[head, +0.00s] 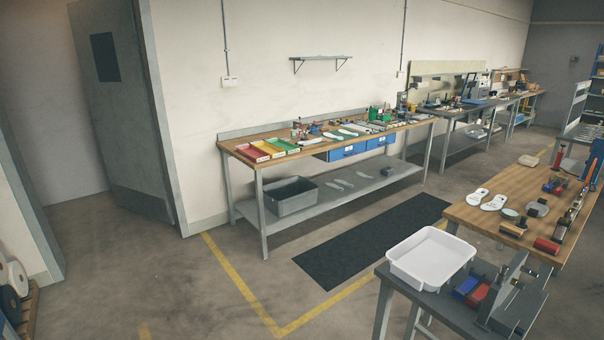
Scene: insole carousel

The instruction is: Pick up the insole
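Two pale insoles lie side by side on the wooden bench at the right, a left one (477,197) and a right one (494,202). Several more insole-like shapes lie on the long bench against the wall, some whitish and green (347,132). Pale flat shapes (340,184) also lie on that bench's lower shelf; they are too small to tell clearly. My gripper is not in view, and none of the insoles is near any part of my arm that shows.
A white tray (402,270) stands on a dark table at the lower right. The long wooden bench (232,146) runs along the wall, with a grey bin (290,206) on its shelf. A dark mat (325,262) and yellow lines mark open floor. A grey door (125,130) stands at the left.

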